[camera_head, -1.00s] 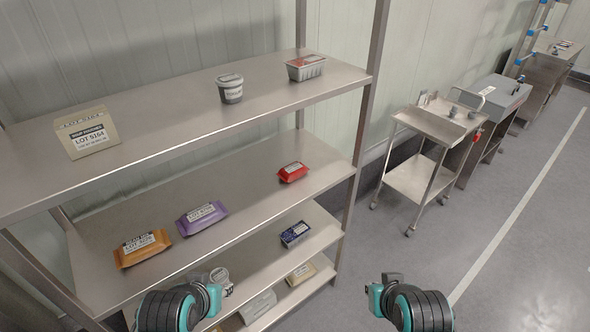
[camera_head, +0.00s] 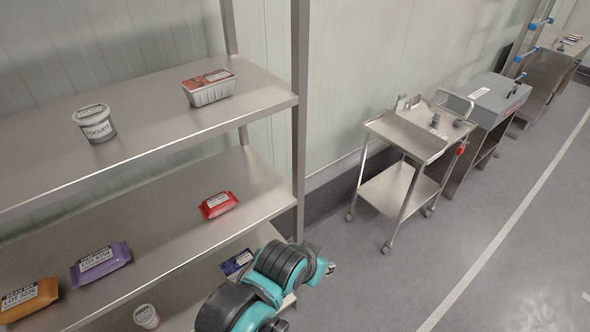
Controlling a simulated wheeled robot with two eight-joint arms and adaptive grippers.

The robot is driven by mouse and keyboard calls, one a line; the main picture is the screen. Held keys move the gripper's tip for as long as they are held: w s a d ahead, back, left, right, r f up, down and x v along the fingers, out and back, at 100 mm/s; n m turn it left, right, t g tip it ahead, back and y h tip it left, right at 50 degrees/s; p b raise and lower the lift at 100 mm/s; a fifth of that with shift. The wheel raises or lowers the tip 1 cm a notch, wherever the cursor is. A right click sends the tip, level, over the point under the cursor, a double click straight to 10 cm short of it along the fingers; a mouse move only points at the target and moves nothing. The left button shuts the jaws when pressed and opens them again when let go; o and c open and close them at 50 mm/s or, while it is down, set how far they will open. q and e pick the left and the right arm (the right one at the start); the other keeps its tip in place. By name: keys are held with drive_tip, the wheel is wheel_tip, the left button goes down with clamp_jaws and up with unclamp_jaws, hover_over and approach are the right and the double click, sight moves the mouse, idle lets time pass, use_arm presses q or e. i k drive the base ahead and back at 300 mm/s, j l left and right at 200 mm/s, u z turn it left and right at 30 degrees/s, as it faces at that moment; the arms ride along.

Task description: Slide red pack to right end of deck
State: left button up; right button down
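The red pack (camera_head: 218,205) lies flat on the middle steel deck (camera_head: 160,225), near its right end, with bare deck to its right. A purple pack (camera_head: 100,262) and an orange pack (camera_head: 27,300) lie farther left on the same deck. One of my teal and black arms, apparently the left, rises from the bottom below and right of the red pack, in front of the rack. Only a small dark tip of its gripper (camera_head: 331,268) shows, apart from the pack; its finger opening is hidden. My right gripper is out of view.
A rack post (camera_head: 299,150) stands at the deck's right end. The upper shelf holds a yogurt cup (camera_head: 95,123) and a tray pack (camera_head: 209,88). A blue pack (camera_head: 237,263) lies below, partly behind my arm. A steel cart (camera_head: 405,135) stands right; the floor is open.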

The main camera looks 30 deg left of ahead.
sight(219, 204)
drive_tip(key=i+l+z, duration=0.1)
drive_tip(key=i, duration=0.3)
drive_tip(key=i+l+z, duration=0.1)
drive_tip(key=i, duration=0.35)
drive_tip(key=i+u, duration=0.2)
drive_tip(key=u, duration=0.2)
drive_tip(key=i+l+u, duration=0.1)
drive_tip(key=u, duration=0.3)
drive_tip(key=i+l+u, duration=0.15)
drive_tip(key=u, duration=0.2)
drive_tip(key=i+u, duration=0.2)
drive_tip(key=u, duration=0.3)
drive_tip(key=i+u, duration=0.15)
drive_tip(key=u, duration=0.35)
drive_tip(key=i+l+u, duration=0.15)
drive_tip(key=u, duration=0.35)
drive_tip(key=i+l+u, duration=0.15)
drive_tip(key=l+u, duration=0.15)
drive_tip(key=u, duration=0.2)
drive_tip(key=i+l+u, duration=0.1)
drive_tip(key=u, duration=0.4)
drive_tip(key=k+l, duration=0.05)
drive_tip(key=l, duration=0.05)
